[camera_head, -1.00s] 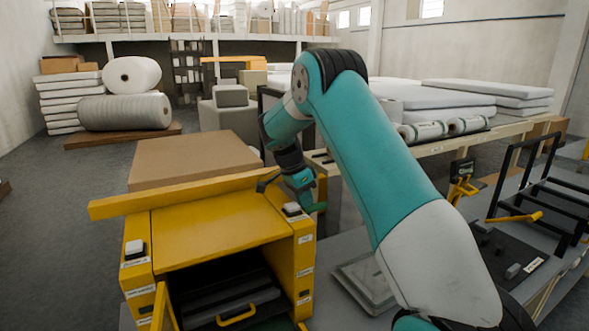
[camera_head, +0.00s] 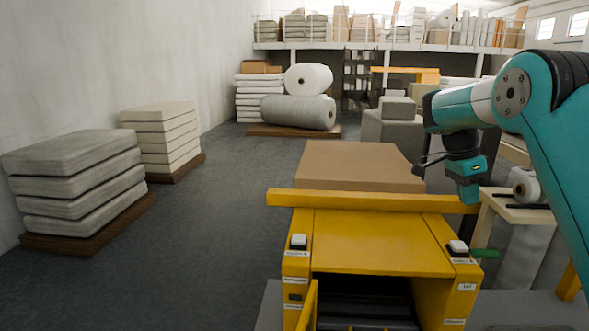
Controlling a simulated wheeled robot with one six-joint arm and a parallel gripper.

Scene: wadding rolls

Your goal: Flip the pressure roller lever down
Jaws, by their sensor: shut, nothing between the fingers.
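A yellow machine (camera_head: 384,240) with an open front stands at the lower right of the head view. A green handle (camera_head: 485,253), which looks like the lever, sticks out roughly level to the right from the machine's upper right corner. My gripper (camera_head: 469,200) is shut and empty. It hangs above and behind that corner in the picture, near the right end of the yellow crossbar (camera_head: 370,202), with a visible gap to the green handle. The fingertips are small, and their exact depth cannot be told.
A large brown box (camera_head: 360,165) lies behind. A wooden stand with a roll (camera_head: 525,187) is at right. Stacked pads (camera_head: 80,180) line the left wall; the floor between is clear.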

